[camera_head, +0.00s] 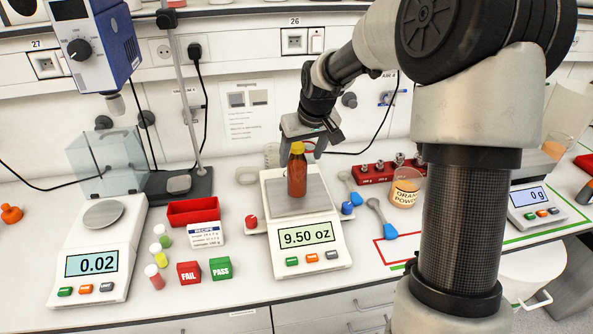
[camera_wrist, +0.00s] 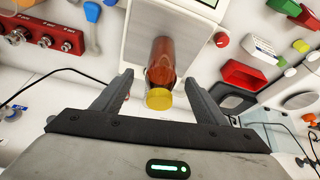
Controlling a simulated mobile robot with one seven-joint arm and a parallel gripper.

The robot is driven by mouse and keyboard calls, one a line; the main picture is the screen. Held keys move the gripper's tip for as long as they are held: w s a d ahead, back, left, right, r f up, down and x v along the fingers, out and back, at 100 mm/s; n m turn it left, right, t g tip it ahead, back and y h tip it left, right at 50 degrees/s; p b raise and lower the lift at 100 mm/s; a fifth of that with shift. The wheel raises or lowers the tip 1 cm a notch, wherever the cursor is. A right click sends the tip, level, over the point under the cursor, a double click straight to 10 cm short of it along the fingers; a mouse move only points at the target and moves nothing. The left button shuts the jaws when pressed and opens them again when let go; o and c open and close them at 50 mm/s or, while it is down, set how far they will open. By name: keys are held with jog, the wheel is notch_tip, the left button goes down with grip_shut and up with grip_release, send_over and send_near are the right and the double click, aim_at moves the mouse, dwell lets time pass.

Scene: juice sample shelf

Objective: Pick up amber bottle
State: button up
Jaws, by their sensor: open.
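The amber bottle (camera_head: 297,174) has a yellow cap and stands upright on the pan of the middle scale (camera_head: 318,199), whose display reads 9.50 oz. In the wrist view the bottle (camera_wrist: 162,62) shows between my two fingers, with its yellow cap toward the gripper and clear gaps on both sides. My gripper (camera_head: 305,146) is open and empty, just behind and around the level of the cap. In the wrist view my gripper (camera_wrist: 160,84) has its fingers wide apart and does not visibly touch the bottle.
Left of the scale are a red tray (camera_head: 193,212), small vials, and FAIL (camera_head: 189,273) and PASS (camera_head: 220,269) blocks. Another scale (camera_head: 95,255) reads 0.02. To the right stand a red weight block (camera_head: 374,173), blue scoops (camera_head: 381,219) and an orange powder beaker (camera_head: 405,190).

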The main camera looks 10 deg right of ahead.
aim_at(297, 171)
jog(key=x, duration=0.5)
jog(key=s+x, duration=0.1)
jog(key=x, duration=0.1)
jog(key=shift+w+a+f, duration=0.1)
jog(key=shift+f, duration=0.1)
jog(key=shift+w+f+p, duration=0.25)
jog(key=shift+f+p, duration=0.05)
jog(key=shift+f, duration=0.25)
jog(key=c, duration=1.3)
jog(key=shift+r, duration=0.2)
jog(key=shift+c, duration=0.6)
